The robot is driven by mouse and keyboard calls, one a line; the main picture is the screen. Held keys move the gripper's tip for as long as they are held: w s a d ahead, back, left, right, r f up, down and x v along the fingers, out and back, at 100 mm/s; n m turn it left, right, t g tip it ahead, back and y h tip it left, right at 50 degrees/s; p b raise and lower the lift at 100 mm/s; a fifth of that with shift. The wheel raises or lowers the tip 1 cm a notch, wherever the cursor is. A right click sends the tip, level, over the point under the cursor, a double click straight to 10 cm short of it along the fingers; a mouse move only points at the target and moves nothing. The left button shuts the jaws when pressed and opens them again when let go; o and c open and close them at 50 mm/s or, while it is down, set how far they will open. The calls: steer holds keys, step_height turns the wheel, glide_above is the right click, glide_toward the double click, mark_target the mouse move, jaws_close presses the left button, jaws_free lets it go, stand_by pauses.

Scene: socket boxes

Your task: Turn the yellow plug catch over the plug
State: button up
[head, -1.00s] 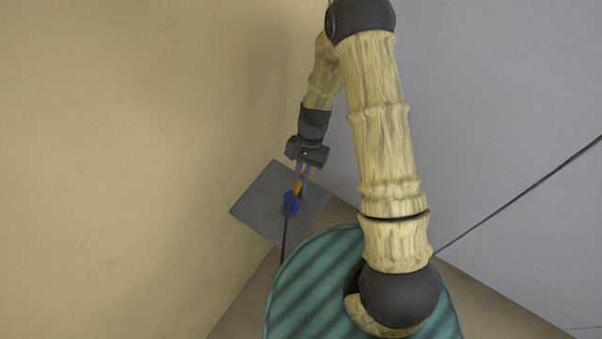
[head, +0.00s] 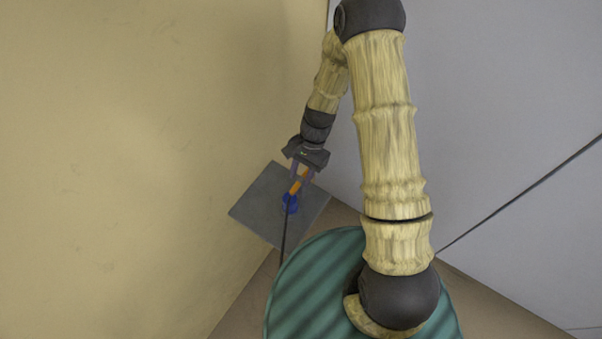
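A small blue socket or plug part (head: 290,203) sits on a grey square plate (head: 258,213). The yellow-orange catch (head: 296,187) shows as a short slanted bar just above the blue part, its top end between my fingers. My gripper (head: 300,178) points down at the catch, with one thin purplish finger on each side of it. The view is too small to tell whether the fingers touch the catch or stand apart from it. The plug and the catch's pivot are not clearly distinguishable.
A dark cable (head: 284,238) runs down from the blue part across the plate. A beige wall (head: 120,150) lies left of the plate and a grey wall (head: 510,90) lies right. Another dark cable (head: 520,190) crosses the right side.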

stand_by(0.3)
steer(key=b+v, duration=0.3)
steer(key=v, duration=1.4)
steer(key=shift+d+r, duration=0.1)
steer(key=s+d+r+n+t+h, duration=0.2)
steer(key=s+d+r+n+t, duration=0.2)
steer(key=s, duration=0.8)
steer(key=d+n+t, duration=0.2)
steer(key=d+n, duration=0.1)
steer(key=shift+s+d+n+h, duration=0.15)
steer(key=shift+d+n+h, duration=0.05)
steer(key=shift+n+h, duration=0.2)
steer(key=shift+a, duration=0.2)
